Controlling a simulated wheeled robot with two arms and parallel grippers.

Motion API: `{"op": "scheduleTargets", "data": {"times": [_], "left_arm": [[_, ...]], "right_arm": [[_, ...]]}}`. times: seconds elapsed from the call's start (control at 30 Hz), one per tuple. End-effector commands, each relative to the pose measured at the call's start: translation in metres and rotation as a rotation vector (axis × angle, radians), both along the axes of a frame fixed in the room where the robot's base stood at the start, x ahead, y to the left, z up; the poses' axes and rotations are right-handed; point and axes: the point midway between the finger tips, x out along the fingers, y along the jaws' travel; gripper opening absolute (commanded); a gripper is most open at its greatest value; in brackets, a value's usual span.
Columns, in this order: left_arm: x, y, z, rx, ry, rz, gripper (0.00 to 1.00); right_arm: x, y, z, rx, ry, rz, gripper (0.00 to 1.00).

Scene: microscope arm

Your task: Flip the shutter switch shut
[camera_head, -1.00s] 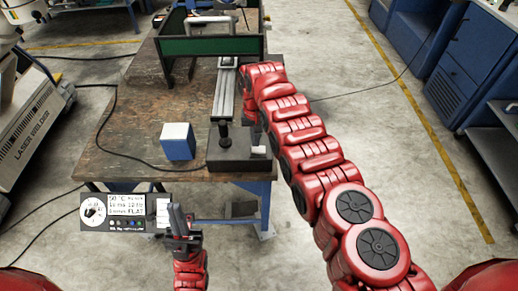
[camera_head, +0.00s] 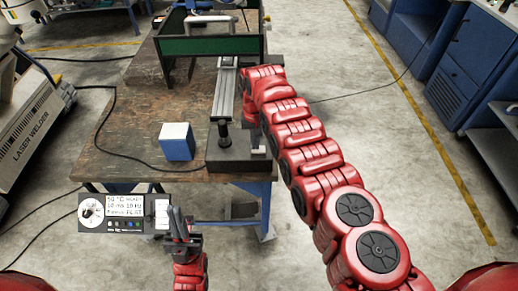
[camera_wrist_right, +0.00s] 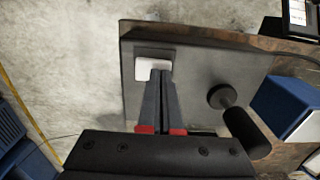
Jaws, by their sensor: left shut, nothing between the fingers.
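A grey control panel (camera_head: 97,225) with a round dial and lit text display stands at the lower left in the head view. At its right end is a small white part (camera_head: 161,219), possibly the shutter switch; its position is too small to read. My left gripper (camera_head: 177,210) is shut and empty, upright just right of that white part; I cannot tell whether they touch. In the right wrist view, my right gripper (camera_wrist_right: 161,73) has its fingers close together at a white block (camera_wrist_right: 145,66) on a dark base (camera_wrist_right: 190,70). Whether they clamp it is unclear.
A blue and white box (camera_head: 177,145) stands on the worn wooden table (camera_head: 125,125). A black knob (camera_head: 223,130) rises from the dark base beside my right arm. A metal rail and a green frame (camera_head: 212,45) lie farther back. A cable crosses the table.

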Motion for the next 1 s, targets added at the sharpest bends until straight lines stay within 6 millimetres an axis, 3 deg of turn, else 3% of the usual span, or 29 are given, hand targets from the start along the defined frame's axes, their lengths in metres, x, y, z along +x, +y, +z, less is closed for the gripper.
{"op": "scheduleTargets", "data": {"times": [0.43, 1.0], "left_arm": [[0.000, 0.000, 0.000, 0.000, 0.000, 0.000, 0.00], [0.000, 0.000, 0.041, 0.000, 0.000, 0.000, 0.00]], "right_arm": [[-0.001, -0.001, -0.001, -0.001, 0.003, 0.000, 0.00], [0.000, -0.001, 0.049, -0.001, 0.001, -0.002, 0.00]]}}
